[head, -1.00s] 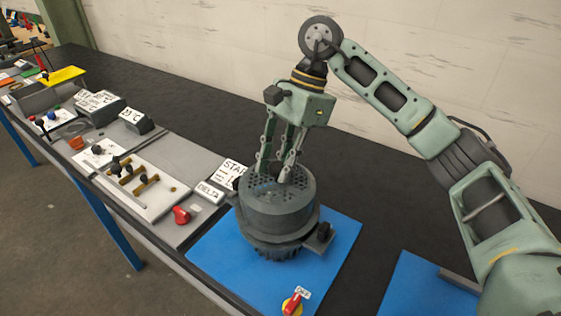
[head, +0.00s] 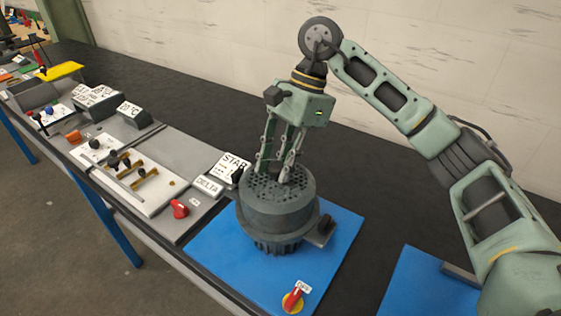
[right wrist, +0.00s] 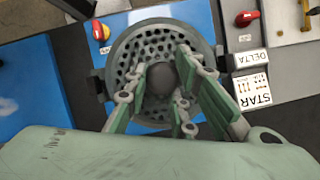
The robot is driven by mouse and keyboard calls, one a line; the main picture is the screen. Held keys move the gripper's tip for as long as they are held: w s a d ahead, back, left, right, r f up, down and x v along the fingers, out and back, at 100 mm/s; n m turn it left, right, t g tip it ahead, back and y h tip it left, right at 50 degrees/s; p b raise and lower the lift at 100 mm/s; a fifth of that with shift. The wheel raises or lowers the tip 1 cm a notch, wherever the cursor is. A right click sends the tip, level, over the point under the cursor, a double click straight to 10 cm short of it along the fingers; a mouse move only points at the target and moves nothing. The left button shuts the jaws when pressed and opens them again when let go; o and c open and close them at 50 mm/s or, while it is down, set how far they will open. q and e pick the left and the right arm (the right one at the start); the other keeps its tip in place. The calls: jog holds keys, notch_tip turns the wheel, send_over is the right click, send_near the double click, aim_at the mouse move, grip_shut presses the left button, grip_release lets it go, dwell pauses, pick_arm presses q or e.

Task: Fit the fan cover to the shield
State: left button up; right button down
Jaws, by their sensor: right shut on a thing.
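The grey, round fan cover (head: 278,213) has a perforated top and stands upright on the dark, ribbed motor body (head: 277,246). I take the shield to be the end of that body under the cover; the cover hides most of it. My right gripper (head: 282,178) points down from above, shut at the middle of the cover's top. In the right wrist view the fingers (right wrist: 163,85) close around a dark round knob (right wrist: 160,78) at the centre of the perforated cover (right wrist: 145,50). Whether the rim is fully seated is hidden. My left gripper is not in view.
The motor stands on a blue mat (head: 222,257) near the bench's front edge. A red switch (head: 293,300) is in front of it.

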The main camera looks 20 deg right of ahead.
jog(key=shift+f, duration=0.15)
jog(key=c, duration=1.4)
grip_release()
jog(key=v, duration=1.2)
jog(key=shift+f, duration=0.1)
